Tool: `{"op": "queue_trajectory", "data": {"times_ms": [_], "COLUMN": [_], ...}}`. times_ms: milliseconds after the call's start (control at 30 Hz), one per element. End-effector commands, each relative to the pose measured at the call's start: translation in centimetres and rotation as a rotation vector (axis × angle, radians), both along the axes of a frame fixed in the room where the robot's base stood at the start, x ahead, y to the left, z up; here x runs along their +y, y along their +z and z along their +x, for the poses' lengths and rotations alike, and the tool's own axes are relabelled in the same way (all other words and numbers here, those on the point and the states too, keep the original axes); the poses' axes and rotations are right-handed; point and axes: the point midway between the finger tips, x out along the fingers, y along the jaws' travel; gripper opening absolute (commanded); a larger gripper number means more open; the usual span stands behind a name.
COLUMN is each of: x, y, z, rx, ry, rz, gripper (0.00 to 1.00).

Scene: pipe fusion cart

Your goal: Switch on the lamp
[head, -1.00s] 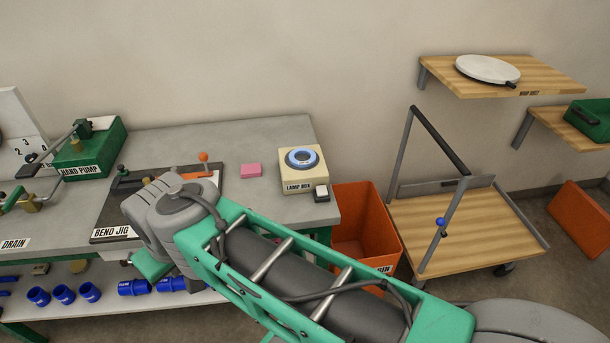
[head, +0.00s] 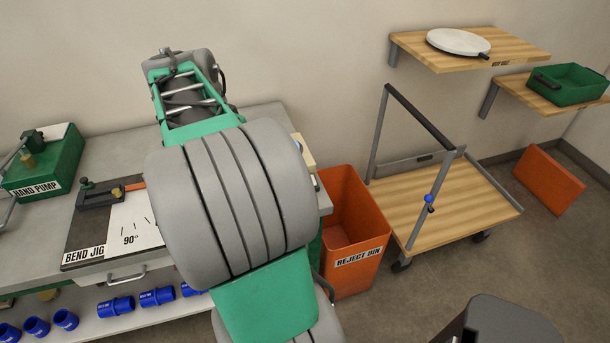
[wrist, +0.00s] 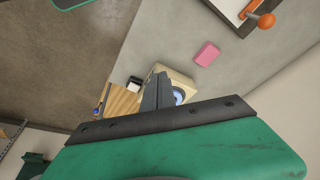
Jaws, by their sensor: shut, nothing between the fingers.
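The beige lamp box (wrist: 184,82) with its blue-white ring (wrist: 179,95) shows in the wrist view, partly covered by my fingers. Its small switch, black with a white top (wrist: 135,82), sits beside the box, left of my fingers in that view. I cannot tell the switch's position. In the head view my arm hides most of the lamp box, and only a beige sliver (head: 305,152) shows. My gripper (wrist: 160,76) is shut and empty, above the bench near the lamp box. I see no contact with the switch.
A pink block (wrist: 206,53) lies on the bench near the lamp box. The bend jig (head: 88,238) is left of my arm, with the hand pump (head: 45,165) beyond. The orange reject bin (head: 352,230) and a wooden cart (head: 455,205) stand right of the bench.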

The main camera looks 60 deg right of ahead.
Motion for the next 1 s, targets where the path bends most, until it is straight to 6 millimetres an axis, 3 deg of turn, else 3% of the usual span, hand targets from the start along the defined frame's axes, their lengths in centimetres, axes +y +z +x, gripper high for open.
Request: {"op": "queue_trajectory", "data": {"times_ms": [33, 100, 233, 667, 1000], "x": [-4.7, -9.0, -12.9, -13.4, -14.9], "y": [-1.3, -2.2, -3.0, -3.5, -9.6], "z": [-2.4, -5.4, -8.9, -9.5, -10.6], "rx": [0.001, -0.008, -0.020, -0.022, -0.020], "ry": [-0.225, -0.478, -0.731, -0.764, -0.763], "rz": [0.005, 0.004, -0.002, -0.004, -0.003], "gripper": [0.00, 0.00, 0.00, 0.00, 0.00]}}
